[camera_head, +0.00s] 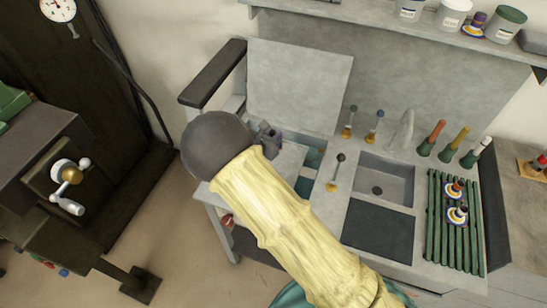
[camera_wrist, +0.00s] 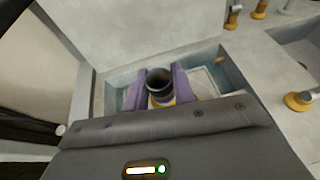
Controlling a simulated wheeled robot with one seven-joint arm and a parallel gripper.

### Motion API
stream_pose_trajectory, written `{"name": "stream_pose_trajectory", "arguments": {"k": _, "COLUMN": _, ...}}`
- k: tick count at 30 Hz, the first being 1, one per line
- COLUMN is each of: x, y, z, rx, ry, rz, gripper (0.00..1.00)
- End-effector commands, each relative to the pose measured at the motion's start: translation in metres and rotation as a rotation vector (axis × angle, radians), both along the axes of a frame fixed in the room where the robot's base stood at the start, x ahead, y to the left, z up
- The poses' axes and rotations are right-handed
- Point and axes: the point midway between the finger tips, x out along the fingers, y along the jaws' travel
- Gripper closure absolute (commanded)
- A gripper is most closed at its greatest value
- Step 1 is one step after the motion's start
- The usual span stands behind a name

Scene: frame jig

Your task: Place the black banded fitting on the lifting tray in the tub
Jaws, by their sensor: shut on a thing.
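The black banded fitting (camera_wrist: 158,84) is a dark hollow cylinder with an orange band low on it. It stands between the two purple fingers of my gripper (camera_wrist: 157,88) in the wrist view, which are shut on it. The tub (camera_wrist: 118,78) is a recess with pale teal walls below and around the fingers. A pale, flat piece that looks like the lifting tray (camera_wrist: 203,84) shows inside it, right of the fingers. The fitting's lower end is hidden, so I cannot tell whether it touches the tray. In the head view my arm covers much of the tub (camera_head: 313,157).
A raised grey lid (camera_head: 300,85) stands behind the tub. Upright taps (camera_head: 335,172) and a sink (camera_head: 385,180) lie to its right. A green slatted rack (camera_head: 433,215) holds two banded fittings (camera_head: 455,189). A shelf with pots (camera_head: 453,15) runs above.

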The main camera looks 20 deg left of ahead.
Motion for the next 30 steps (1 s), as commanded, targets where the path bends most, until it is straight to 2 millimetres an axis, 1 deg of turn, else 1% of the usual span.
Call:
{"name": "stream_pose_trajectory", "arguments": {"k": 6, "x": 0.002, "y": -0.004, "z": -0.035, "rx": -0.004, "ry": 0.001, "rz": -0.006, "gripper": 1.00}}
{"name": "stream_pose_trajectory", "arguments": {"k": 9, "x": 0.003, "y": -0.005, "z": -0.049, "rx": -0.003, "ry": 0.001, "rz": -0.008, "gripper": 1.00}}
{"name": "stream_pose_trajectory", "arguments": {"k": 12, "x": 0.004, "y": -0.005, "z": -0.053, "rx": -0.001, "ry": -0.001, "rz": -0.009, "gripper": 1.00}}
{"name": "stream_pose_trajectory", "arguments": {"k": 21, "x": 0.003, "y": -0.005, "z": -0.056, "rx": -0.001, "ry": 0.000, "rz": -0.008, "gripper": 1.00}}
{"name": "stream_pose_trajectory", "arguments": {"k": 23, "x": 0.003, "y": -0.005, "z": -0.062, "rx": -0.002, "ry": 0.000, "rz": -0.008, "gripper": 1.00}}
{"name": "stream_pose_trajectory", "arguments": {"k": 27, "x": 0.003, "y": -0.005, "z": -0.081, "rx": -0.003, "ry": 0.001, "rz": -0.007, "gripper": 1.00}}
{"name": "stream_pose_trajectory", "arguments": {"k": 30, "x": 0.003, "y": -0.005, "z": -0.092, "rx": -0.002, "ry": -0.001, "rz": -0.008, "gripper": 1.00}}
